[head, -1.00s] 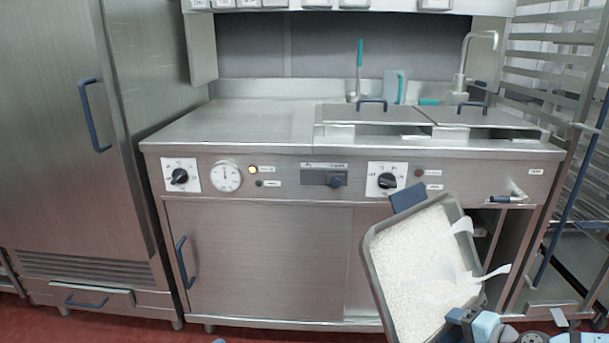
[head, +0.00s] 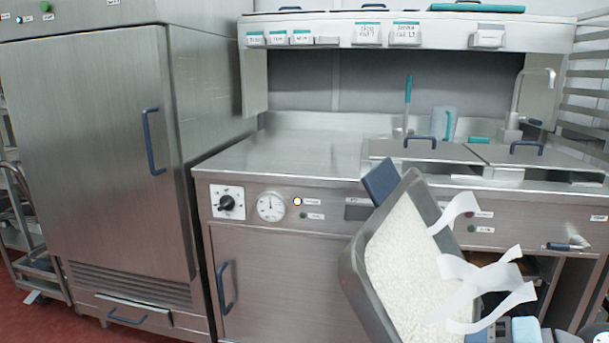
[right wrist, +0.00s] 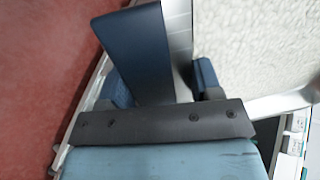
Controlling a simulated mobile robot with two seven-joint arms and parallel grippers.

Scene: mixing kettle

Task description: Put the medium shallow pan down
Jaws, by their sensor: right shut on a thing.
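The medium shallow pan (head: 352,287) is a grey rectangular pan filled with white grains (head: 405,265). It is at the lower right of the head view, in front of the counter, and looks tilted there. A dark blue handle (head: 380,183) sticks out at its upper end. In the right wrist view, my right gripper (right wrist: 163,85) is shut on a blue handle (right wrist: 140,50) of the pan, with the grains (right wrist: 255,45) beside it. White strips (head: 490,280) lie across the pan's right side; what they are is unclear. My left gripper is out of view.
The steel counter (head: 290,152) has a bare top at its left. Two lidded wells (head: 430,152) and a tap (head: 518,105) are at its right. A tall steel cabinet (head: 95,150) stands at left, a rack (head: 590,85) at far right. Labelled shelf (head: 340,33) above.

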